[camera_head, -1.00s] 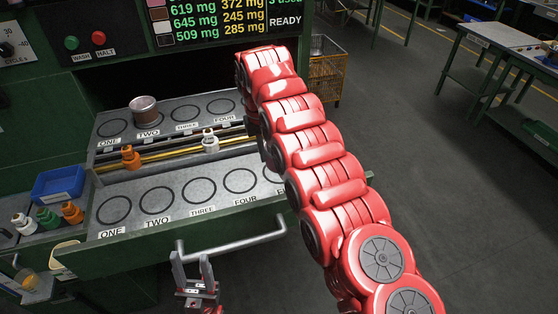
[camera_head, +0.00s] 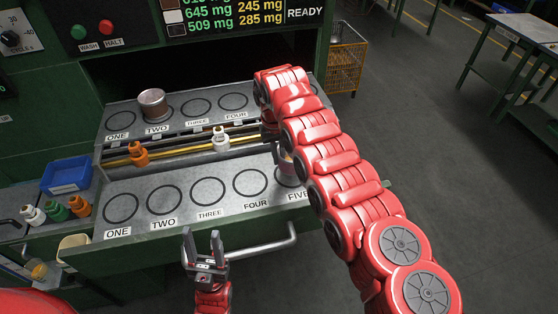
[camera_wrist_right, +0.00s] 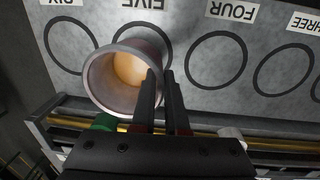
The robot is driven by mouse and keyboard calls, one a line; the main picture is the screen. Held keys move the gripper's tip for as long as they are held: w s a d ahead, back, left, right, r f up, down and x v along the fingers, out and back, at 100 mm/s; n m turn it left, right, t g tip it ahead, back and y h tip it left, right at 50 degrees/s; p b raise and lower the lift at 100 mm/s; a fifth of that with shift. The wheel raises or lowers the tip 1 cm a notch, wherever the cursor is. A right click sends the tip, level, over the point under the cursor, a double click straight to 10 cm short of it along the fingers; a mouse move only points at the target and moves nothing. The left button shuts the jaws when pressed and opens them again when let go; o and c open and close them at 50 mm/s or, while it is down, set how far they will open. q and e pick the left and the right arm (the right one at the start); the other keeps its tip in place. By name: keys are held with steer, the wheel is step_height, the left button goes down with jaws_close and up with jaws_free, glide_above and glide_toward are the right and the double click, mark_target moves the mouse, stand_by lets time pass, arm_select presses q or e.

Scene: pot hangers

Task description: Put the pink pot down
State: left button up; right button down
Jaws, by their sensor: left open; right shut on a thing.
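The pink pot (camera_wrist_right: 103,85) is held at its rim by my right gripper (camera_wrist_right: 160,76) in the right wrist view. Its open mouth shows a pale orange inside. The pot overlaps the circle marked FIVE and lies partly toward SIX; I cannot tell whether its base touches the plate. In the head view a small part of the pot (camera_head: 286,165) shows at front-row circle FIVE, and my right arm hides the rest and the gripper. My left gripper (camera_head: 202,238) is open and empty in front of the drawer handle.
A similar pot (camera_head: 152,103) stands on back-row circle TWO. Orange (camera_head: 138,153) and white (camera_head: 220,138) bottles stand in the channel between the rows. Front circles ONE to FOUR are bare. A blue bin (camera_head: 67,176) is at the left, and the drawer handle (camera_head: 250,246) sticks out.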

step_height(320, 180, down, 2)
steer(key=shift+s+f+p, duration=0.15)
steer(key=shift+f+p, duration=0.1)
steer(key=shift+p, duration=0.05)
steer(key=shift+f, duration=0.4)
steer(key=c, duration=0.9)
jaws_free()
steer(key=shift+r, duration=0.1)
steer(key=shift+r, duration=0.2)
steer(key=shift+r+b, duration=0.35)
steer(key=r, duration=1.1)
steer(key=shift+s+a, duration=0.1)
steer(key=shift+a, duration=0.25)
